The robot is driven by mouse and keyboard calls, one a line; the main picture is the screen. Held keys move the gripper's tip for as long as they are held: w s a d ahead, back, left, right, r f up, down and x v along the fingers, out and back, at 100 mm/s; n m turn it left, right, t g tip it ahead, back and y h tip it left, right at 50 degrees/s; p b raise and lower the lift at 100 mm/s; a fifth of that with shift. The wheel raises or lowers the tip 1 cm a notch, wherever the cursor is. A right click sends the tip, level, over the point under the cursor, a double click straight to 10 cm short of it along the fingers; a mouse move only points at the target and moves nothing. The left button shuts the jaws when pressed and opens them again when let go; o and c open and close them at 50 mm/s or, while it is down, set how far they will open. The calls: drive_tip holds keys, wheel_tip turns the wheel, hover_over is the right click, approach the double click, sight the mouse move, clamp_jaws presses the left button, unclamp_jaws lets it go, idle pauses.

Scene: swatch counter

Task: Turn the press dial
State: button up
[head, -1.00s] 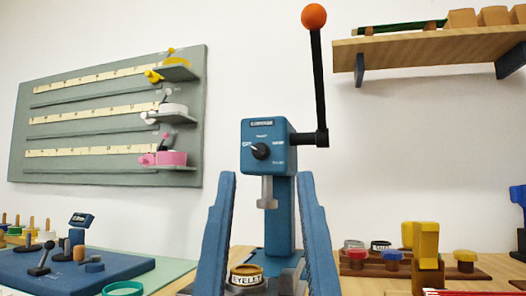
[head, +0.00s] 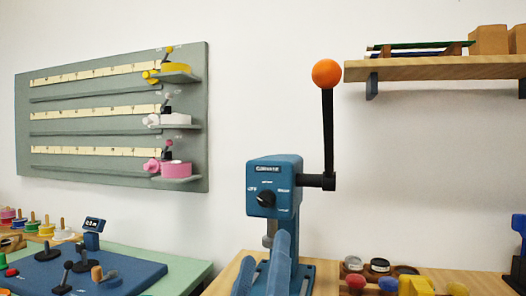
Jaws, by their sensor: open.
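The press (head: 285,170) is a blue machine with a black lever ending in an orange ball (head: 326,73). Its black round dial (head: 267,199) is on the front face, with small white labels around it. A pale mark on the dial seems to point up-left, toward a label that looks like "OFF". My gripper (head: 262,260) shows as two blue fingers at the bottom of the view, below the dial and in front of the press's lower part. It is open and apart from the dial. The fingers hide part of the press base.
A wooden shelf (head: 430,70) is on the wall at the upper right. A grey-green board (head: 110,120) with rulers and tape rolls hangs at the left. Several coloured pots and blocks stand at the lower right.

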sight(264, 201)
drive_tip(key=w+a+r+n+g+h+p, duration=0.1)
drive_tip(key=a+r+n+g+p, duration=0.15)
drive_tip(key=n+p, duration=0.95)
drive_tip(key=w+a+r+n+g+p, duration=0.1)
drive_tip(key=w+n+g+p, duration=0.15)
drive_tip(key=n+p, duration=0.9)
drive_tip(key=w+d+m+p, duration=0.1)
drive_tip(key=w, duration=0.2)
drive_tip(key=w+d+m+p, duration=0.1)
drive_tip(key=w+m+p, duration=0.1)
drive_tip(key=w, duration=0.2)
drive_tip(key=w+d+m+p, duration=0.1)
drive_tip(key=w, duration=0.3)
drive_tip(key=shift+w+r+p, duration=0.1)
drive_tip(key=shift+p, duration=0.3)
drive_tip(key=shift+c, duration=0.3)
clamp_jaws()
